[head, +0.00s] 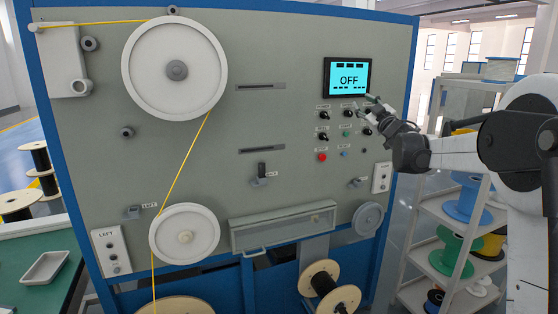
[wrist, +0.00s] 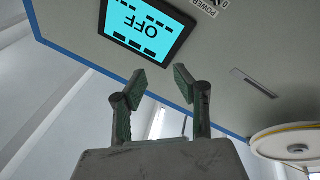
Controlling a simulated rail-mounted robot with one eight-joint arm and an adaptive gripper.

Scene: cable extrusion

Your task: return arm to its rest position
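My gripper (head: 376,102) is in front of the right part of the machine's grey panel, just below the lit screen (head: 347,77) that reads OFF. My arm reaches in from the right edge of the head view. In the wrist view, the two fingers of my gripper (wrist: 160,80) stand apart with nothing between them. The screen also shows in the wrist view (wrist: 146,32), upside down, beyond the fingers. My gripper and wrist hide some of the right-hand knobs.
Knobs (head: 323,137) and a red button (head: 322,157) sit on the panel close to my gripper. A shelf rack (head: 410,290) with cable spools stands at right, behind my arm. Large white wheels (head: 150,75) carry a yellow cable at left.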

